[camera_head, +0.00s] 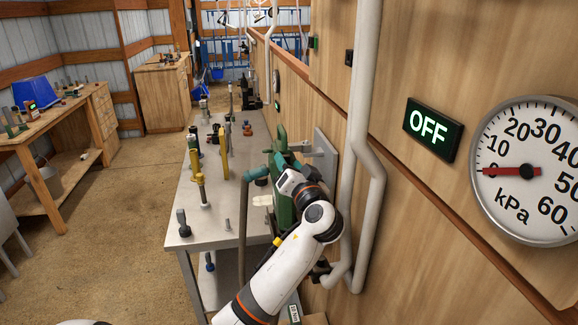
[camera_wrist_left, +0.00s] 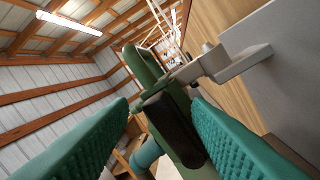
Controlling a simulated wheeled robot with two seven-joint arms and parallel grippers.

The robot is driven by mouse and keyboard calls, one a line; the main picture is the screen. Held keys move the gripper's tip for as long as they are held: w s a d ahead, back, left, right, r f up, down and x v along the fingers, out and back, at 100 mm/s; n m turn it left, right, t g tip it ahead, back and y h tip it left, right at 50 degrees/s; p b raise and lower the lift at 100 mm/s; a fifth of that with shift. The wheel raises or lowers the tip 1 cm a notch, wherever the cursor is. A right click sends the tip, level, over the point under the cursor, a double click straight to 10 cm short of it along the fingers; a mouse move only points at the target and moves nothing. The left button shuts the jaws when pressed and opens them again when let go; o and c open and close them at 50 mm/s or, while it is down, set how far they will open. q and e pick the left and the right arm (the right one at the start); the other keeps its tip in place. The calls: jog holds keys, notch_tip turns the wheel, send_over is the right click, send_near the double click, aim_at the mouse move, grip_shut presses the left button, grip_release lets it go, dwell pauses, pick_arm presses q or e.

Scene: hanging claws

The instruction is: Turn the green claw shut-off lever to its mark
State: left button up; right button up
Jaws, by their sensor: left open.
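The green claw (camera_head: 282,140) hangs by the wall above the grey metal workbench, partly hidden behind my left wrist. In the left wrist view the green claw body (camera_wrist_left: 186,146) has a curved top, and a dark elongated piece (camera_wrist_left: 172,118) lies in front of it. I cannot tell whether that piece is the lever, and I make out no mark. My left gripper (camera_wrist_left: 162,104) is open, its teal ridged fingers either side of the dark piece with gaps showing. In the head view the left gripper (camera_head: 278,172) is at the claw, its fingers mostly hidden. My right gripper is not in view.
A grey bracket (camera_wrist_left: 235,62) juts from the wall plate beside the claw. White pipes (camera_head: 362,120) run down the wall at right. A lit OFF sign (camera_head: 432,128) and a kPa gauge (camera_head: 535,200) near zero are mounted there. Several tools stand on the workbench (camera_head: 190,233).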

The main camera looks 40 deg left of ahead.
pick_arm(q)
jog(key=b+v, duration=0.4)
jog(key=v, duration=0.7)
jog(key=shift+s+d+f, duration=0.15)
